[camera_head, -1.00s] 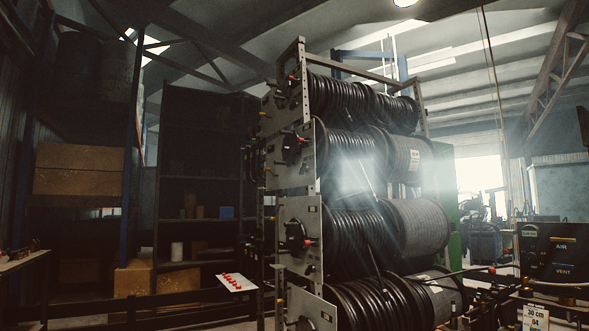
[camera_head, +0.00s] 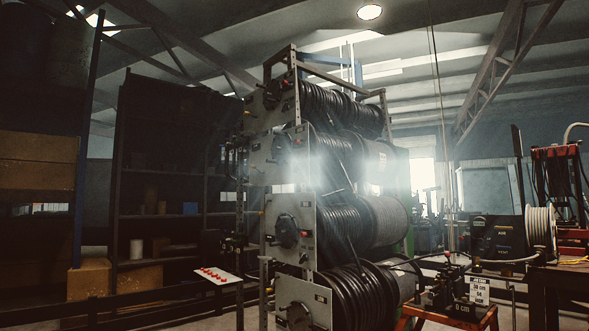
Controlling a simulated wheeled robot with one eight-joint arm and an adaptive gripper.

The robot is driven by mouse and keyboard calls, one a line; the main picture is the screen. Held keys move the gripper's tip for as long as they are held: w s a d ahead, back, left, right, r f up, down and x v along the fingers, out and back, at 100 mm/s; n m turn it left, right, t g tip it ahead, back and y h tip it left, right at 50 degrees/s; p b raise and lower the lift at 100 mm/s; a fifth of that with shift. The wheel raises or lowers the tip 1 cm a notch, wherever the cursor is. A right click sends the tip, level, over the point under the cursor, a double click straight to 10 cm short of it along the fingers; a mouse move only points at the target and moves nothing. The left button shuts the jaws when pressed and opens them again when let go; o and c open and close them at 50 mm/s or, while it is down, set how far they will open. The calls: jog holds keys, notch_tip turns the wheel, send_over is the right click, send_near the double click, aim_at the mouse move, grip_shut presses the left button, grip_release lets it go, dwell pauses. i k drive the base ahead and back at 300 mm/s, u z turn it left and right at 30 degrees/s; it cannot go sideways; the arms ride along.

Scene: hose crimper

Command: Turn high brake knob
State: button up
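A tall hose reel rack (camera_head: 294,62) stands in the middle of the head view, with several reels of black hose (camera_head: 335,165) stacked one above another. Grey side plates face left, and the upper plate (camera_head: 264,150) and the lower plate (camera_head: 290,215) carry dark round hubs. Small red-tipped knobs show on the plates, one high on the upper plate (camera_head: 297,141) and one on the lower plate (camera_head: 304,233). They are too small to tell which one is the high brake knob or how it is turned. My gripper is not in view, and nothing touches the rack.
A dark railing (camera_head: 150,303) runs across the lower left, with a white card with red knobs (camera_head: 217,275) near its right end. Dark shelves (camera_head: 165,180) stand behind. A small orange stand (camera_head: 450,318) and a black AIR/VENT box (camera_head: 495,238) are at right.

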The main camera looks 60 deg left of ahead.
aim_at(297, 167)
jog(key=u, duration=2.45)
jog(key=i, duration=1)
jog(key=z, duration=0.15)
